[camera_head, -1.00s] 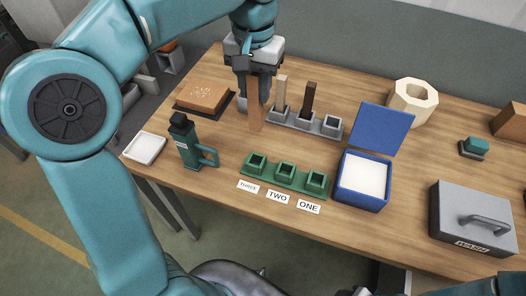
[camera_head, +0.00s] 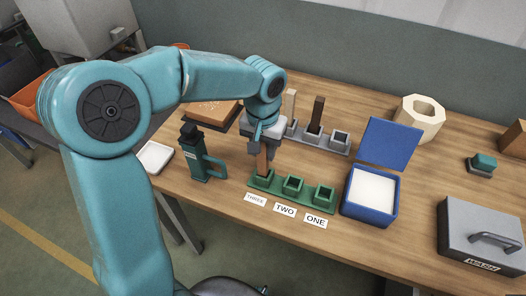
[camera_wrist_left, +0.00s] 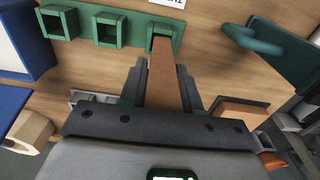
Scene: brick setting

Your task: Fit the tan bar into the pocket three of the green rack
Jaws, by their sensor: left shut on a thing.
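My left gripper (camera_head: 264,143) points down and is shut on the tan bar (camera_head: 263,160), which stands upright over the left end of the green rack (camera_head: 308,203). The bar's lower end is at pocket three (camera_head: 262,179), above the THREE label (camera_head: 255,200). In the left wrist view the tan bar (camera_wrist_left: 161,78) runs from between the fingers to the pocket's square rim. How deep its end sits I cannot tell. Pocket two (camera_head: 293,186) and pocket one (camera_head: 324,194) are empty. My right gripper is out of view.
A green bottle-like thing with a handle (camera_head: 193,158) stands close left of the rack. A blue open box (camera_head: 369,208) is close on the right. Behind, a grey rack (camera_head: 328,146) holds a beige bar (camera_head: 291,103) and a dark bar (camera_head: 317,112). A grey case (camera_head: 482,235) stands far right.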

